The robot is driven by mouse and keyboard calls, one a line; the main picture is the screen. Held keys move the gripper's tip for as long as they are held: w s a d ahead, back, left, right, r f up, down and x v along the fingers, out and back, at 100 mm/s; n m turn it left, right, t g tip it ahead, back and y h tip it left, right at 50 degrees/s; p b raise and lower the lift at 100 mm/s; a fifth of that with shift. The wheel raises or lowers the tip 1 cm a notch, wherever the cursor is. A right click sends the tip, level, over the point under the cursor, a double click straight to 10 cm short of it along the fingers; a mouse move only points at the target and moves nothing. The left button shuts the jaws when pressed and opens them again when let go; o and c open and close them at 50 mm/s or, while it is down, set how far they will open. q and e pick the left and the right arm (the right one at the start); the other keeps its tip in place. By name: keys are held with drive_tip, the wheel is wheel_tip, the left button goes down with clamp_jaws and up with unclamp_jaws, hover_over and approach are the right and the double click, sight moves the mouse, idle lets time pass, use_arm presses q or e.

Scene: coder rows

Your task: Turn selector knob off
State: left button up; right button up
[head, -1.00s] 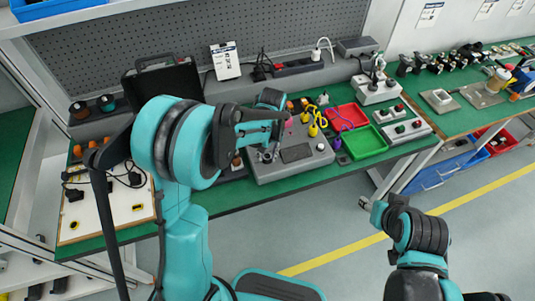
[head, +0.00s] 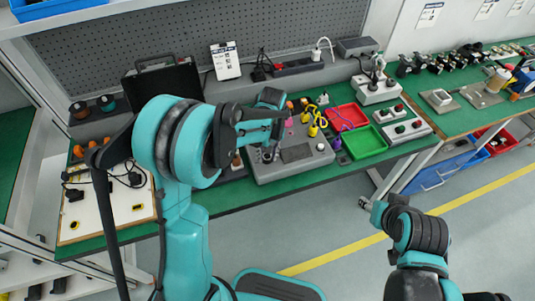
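A grey control box (head: 310,165) stands near the front edge of the green-topped bench, with a dark panel (head: 296,153) on its top. A small dark round knob (head: 268,154) sits on the box's left part, and its setting is too small to read. My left gripper (head: 279,127) is over the left part of the box, just above and behind the knob in the picture. Its dark fingers are seen from the side, and I cannot tell if they are open. No contact with the knob can be made out.
A red tray (head: 338,124) and a green tray (head: 376,152) lie right of the box, with yellow-handled tools (head: 314,122) behind it. Grey button boxes (head: 408,131) stand further right. A white board (head: 82,223) with cables lies at the left. The floor in front is clear.

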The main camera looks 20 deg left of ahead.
sight(269, 156)
use_arm(q)
drive_tip(key=shift+o, duration=0.9)
wheel_tip(269, 156, up, 12)
drive_tip(key=shift+w+d, duration=0.15)
drive_tip(key=shift+d, duration=0.15)
drive_tip(key=s+a+r+m+t, duration=0.2)
drive_tip(key=s+t, duration=0.5)
drive_tip(key=s, duration=1)
drive_tip(key=a+m, duration=0.1)
drive_tip(key=m, duration=0.1)
drive_tip(key=shift+s+a+m+h, duration=0.2)
drive_tip(key=shift+s+m+h, duration=0.1)
drive_tip(key=shift+s+m, duration=0.1)
